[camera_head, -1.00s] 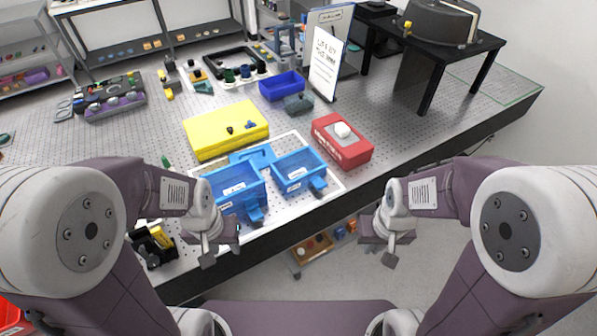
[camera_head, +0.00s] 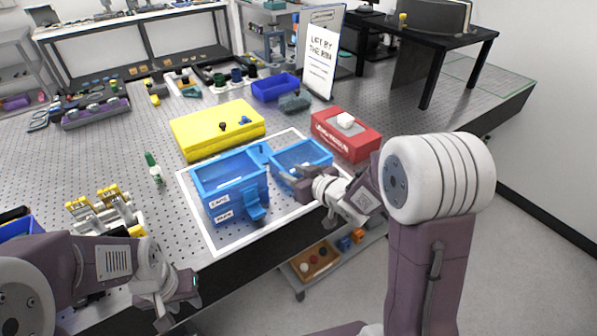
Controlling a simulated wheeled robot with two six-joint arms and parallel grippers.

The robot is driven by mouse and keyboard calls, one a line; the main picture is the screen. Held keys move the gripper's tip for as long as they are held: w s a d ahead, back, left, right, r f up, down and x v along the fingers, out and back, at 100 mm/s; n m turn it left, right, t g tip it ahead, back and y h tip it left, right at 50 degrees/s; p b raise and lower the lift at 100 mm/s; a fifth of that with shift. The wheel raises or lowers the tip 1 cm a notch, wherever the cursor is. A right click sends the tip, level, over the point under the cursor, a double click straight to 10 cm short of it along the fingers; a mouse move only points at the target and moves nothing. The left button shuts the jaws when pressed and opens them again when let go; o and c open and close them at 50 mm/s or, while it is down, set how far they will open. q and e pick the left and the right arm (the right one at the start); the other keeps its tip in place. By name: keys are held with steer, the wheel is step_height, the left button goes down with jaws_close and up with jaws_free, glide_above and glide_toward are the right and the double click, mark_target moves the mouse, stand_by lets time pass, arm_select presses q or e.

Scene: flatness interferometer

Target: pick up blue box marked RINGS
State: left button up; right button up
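Two open-topped blue boxes sit on a white-bordered mat (camera_head: 223,246). The larger left box (camera_head: 232,189) has two white labels and a front tab; the label print is too small to read for certain. The right box (camera_head: 309,156) is smaller in view, and my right gripper hides its front, including any label. My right gripper (camera_head: 293,181) is at that box's front left corner, its fingers apart; I cannot tell whether they touch it. My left gripper (camera_head: 180,302) is low at the table's front edge, away from both boxes; its finger opening is unclear.
A yellow case (camera_head: 215,132) stands behind the boxes and a red box (camera_head: 345,138) at the right. A dark blue bin (camera_head: 275,88) and an upright sign (camera_head: 319,62) are further back.

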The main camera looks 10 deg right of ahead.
mark_target(279, 166)
steer(key=shift+w+a+f, duration=0.25)
steer(key=shift+w+a, duration=0.25)
steer(key=shift+w, duration=0.1)
steer(key=shift+w+a+f, duration=0.25)
steer(key=shift+w+a, duration=0.2)
steer(key=shift+w, duration=0.15)
steer(key=shift+w+d+f, duration=0.1)
steer(key=shift+w+f, duration=0.2)
steer(key=shift+w, duration=0.5)
steer(key=x, duration=0.4)
steer(key=shift+w, duration=0.25)
steer(key=shift+s+r, duration=0.1)
steer(key=shift+c, duration=0.6)
jaws_close()
